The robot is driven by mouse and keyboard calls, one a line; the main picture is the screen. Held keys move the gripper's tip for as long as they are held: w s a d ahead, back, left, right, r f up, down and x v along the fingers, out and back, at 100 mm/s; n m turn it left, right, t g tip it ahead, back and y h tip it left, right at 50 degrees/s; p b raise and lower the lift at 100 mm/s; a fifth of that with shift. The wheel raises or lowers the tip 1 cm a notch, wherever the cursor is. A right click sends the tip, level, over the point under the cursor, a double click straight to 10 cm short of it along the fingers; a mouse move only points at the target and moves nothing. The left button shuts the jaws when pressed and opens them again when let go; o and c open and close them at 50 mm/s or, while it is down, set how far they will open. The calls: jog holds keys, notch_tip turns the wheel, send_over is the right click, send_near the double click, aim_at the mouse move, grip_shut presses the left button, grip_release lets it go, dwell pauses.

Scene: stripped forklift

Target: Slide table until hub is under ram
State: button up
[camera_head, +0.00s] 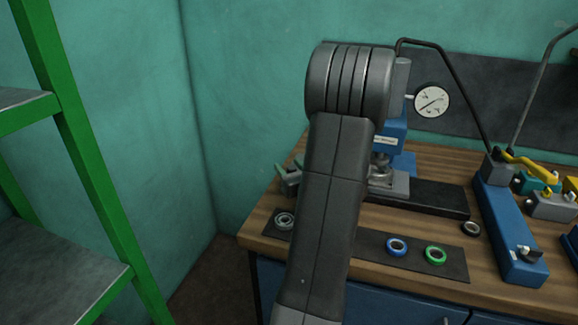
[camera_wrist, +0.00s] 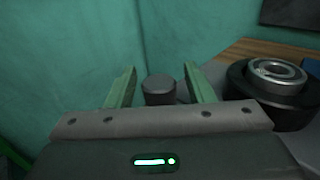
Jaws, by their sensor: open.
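My gripper (camera_wrist: 158,72) is open, with its two green fingers on either side of a dark round knob (camera_wrist: 159,92). I cannot tell whether they touch it. To the right of the fingers, a black round hub (camera_wrist: 250,95) carries a silver bearing ring (camera_wrist: 278,72). In the head view, the blue press (camera_head: 392,137) stands on the bench, partly hidden by my arm. A silver part (camera_head: 381,160), perhaps the ram, shows below its body, above a grey block (camera_head: 392,186). My gripper (camera_head: 288,174) shows small at the left of my arm. The sliding table and hub are mostly hidden there.
A dial gauge (camera_head: 432,100) is beside the press. A dark mat (camera_head: 412,263) at the bench front holds a blue ring (camera_head: 397,247) and a green ring (camera_head: 435,254). A blue fixture (camera_head: 508,230) stands at the right. A green shelf rack (camera_head: 85,170) is at the left.

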jog(key=shift+w+a, duration=0.15)
jog(key=shift+w, duration=0.15)
grip_shut()
jog(key=shift+s, duration=0.1)
jog(key=s+d, duration=0.1)
jog(key=d, duration=0.4)
jog(key=s+d, duration=0.2)
jog(key=d, duration=0.3)
jog(key=s+d, duration=0.2)
jog(key=d, duration=0.3)
jog(key=shift+d+b, duration=0.25)
jog(key=shift+b, duration=0.15)
grip_release()
jog(key=shift+d, duration=0.15)
